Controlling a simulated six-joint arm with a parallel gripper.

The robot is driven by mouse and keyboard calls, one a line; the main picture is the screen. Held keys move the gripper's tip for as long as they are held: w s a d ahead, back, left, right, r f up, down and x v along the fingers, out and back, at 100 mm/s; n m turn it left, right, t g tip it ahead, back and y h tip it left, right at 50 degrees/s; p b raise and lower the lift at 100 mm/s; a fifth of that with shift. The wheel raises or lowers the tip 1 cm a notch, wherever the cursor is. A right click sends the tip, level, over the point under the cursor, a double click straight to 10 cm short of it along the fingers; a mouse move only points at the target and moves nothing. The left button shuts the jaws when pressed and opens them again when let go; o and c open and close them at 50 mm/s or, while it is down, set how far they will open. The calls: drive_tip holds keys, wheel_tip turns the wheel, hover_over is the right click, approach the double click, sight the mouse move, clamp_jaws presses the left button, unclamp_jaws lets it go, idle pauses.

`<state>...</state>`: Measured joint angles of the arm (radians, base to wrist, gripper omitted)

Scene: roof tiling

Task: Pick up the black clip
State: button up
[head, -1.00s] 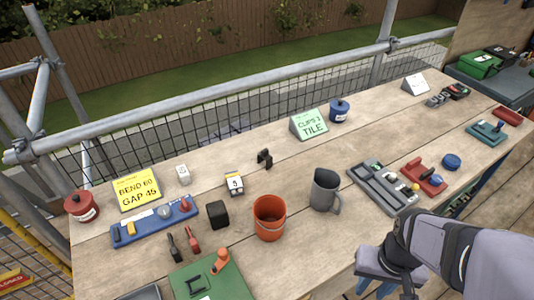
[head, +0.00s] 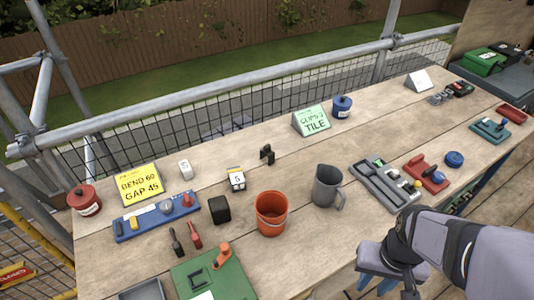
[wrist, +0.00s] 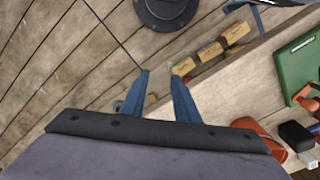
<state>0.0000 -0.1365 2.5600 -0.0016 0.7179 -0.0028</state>
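The small black clip (head: 267,154) stands on the wooden bench in the head view, between the small block marked 5 and the green "CLIPS 3 TILE" card. It is not recognisable in the wrist view. My gripper (wrist: 165,80) shows two blue fingers spread apart with nothing between them. In the head view my arm is at the lower right, by the bench's front edge, well away from the clip.
An orange bucket (head: 271,213) and a grey jug (head: 327,188) stand between my arm and the clip. A black block (head: 219,209), a grey tray (head: 384,187) and a green card (head: 311,121) are nearby. Bare wood surrounds the clip.

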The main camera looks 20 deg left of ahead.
drive_tip(key=o, duration=0.4)
drive_tip(key=shift+c, duration=0.2)
